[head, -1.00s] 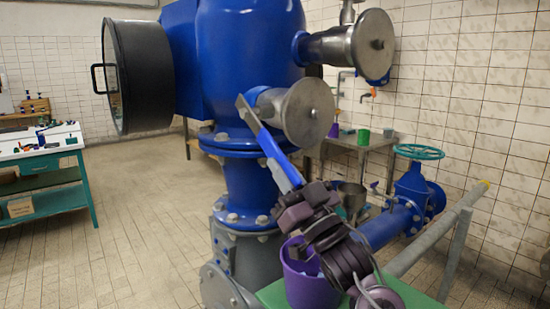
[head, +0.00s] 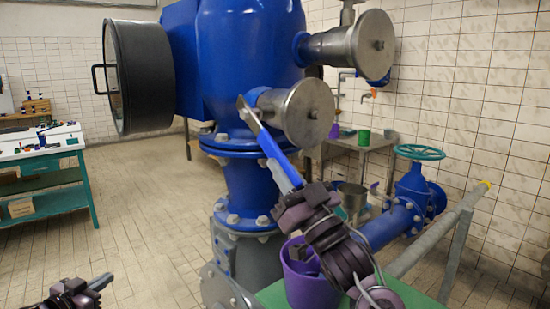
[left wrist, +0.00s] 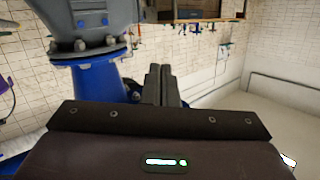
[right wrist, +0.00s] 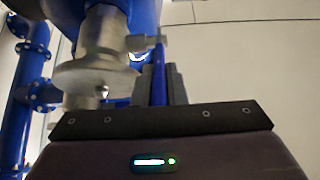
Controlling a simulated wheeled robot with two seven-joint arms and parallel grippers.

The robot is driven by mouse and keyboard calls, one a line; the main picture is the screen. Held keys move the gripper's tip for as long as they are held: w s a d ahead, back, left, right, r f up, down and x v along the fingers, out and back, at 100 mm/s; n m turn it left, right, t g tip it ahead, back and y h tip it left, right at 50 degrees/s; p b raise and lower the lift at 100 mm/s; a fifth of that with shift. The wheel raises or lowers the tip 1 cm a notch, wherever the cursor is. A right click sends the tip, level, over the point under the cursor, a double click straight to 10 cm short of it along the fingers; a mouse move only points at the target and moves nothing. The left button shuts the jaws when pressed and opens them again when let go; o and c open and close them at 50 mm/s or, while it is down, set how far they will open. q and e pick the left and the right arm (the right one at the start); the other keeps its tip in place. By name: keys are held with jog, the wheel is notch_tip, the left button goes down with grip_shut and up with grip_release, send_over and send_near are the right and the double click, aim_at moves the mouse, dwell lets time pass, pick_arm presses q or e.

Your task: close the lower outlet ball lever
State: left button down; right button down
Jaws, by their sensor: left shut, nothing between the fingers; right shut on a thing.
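The lower outlet (head: 307,113) is a grey metal stub with a round end disc on the blue vessel. Its ball lever (head: 268,140) has a metal upper end beside the outlet and a blue handle sloping down to the right. My right gripper (head: 298,188) is shut on the lower end of the blue handle, which its fingers partly hide. In the right wrist view the lever (right wrist: 159,75) stands between the fingers, beside the outlet (right wrist: 100,70). My left gripper (head: 101,282) is shut and empty at the lower left, apart from the vessel.
An upper outlet (head: 370,45) sits above right. A purple bucket (head: 303,285) stands on a green surface under my right arm. A blue pipe with a green handwheel (head: 418,152) and a grey rail (head: 440,228) lie to the right. Floor at left is clear before a workbench (head: 40,150).

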pick_arm(q)
jog(key=d+r+m+h, duration=0.3)
jog(key=d+r+h, duration=0.1)
jog(key=d+r, duration=0.8)
pick_arm(e)
jog(key=shift+f, duration=0.15)
pick_arm(q)
jog(key=m+g+h, duration=0.7)
jog(key=m+h, duration=0.4)
jog(key=m, duration=0.2)
send_near(277, 155)
jog(key=s+d+r, duration=0.1)
jog(key=s+r, duration=0.3)
jog(key=shift+n+y, duration=0.3)
jog(key=w+d, duration=0.1)
jog(key=d, duration=0.1)
jog(key=w+d, duration=0.2)
jog(key=d, duration=0.1)
jog(key=w+d, duration=0.2)
jog(key=shift+d+f, duration=0.1)
jog(key=shift+d, duration=0.25)
jog(key=shift+w+a+f, duration=0.15)
jog(key=shift+w+f, duration=0.1)
jog(key=shift+f, duration=0.15)
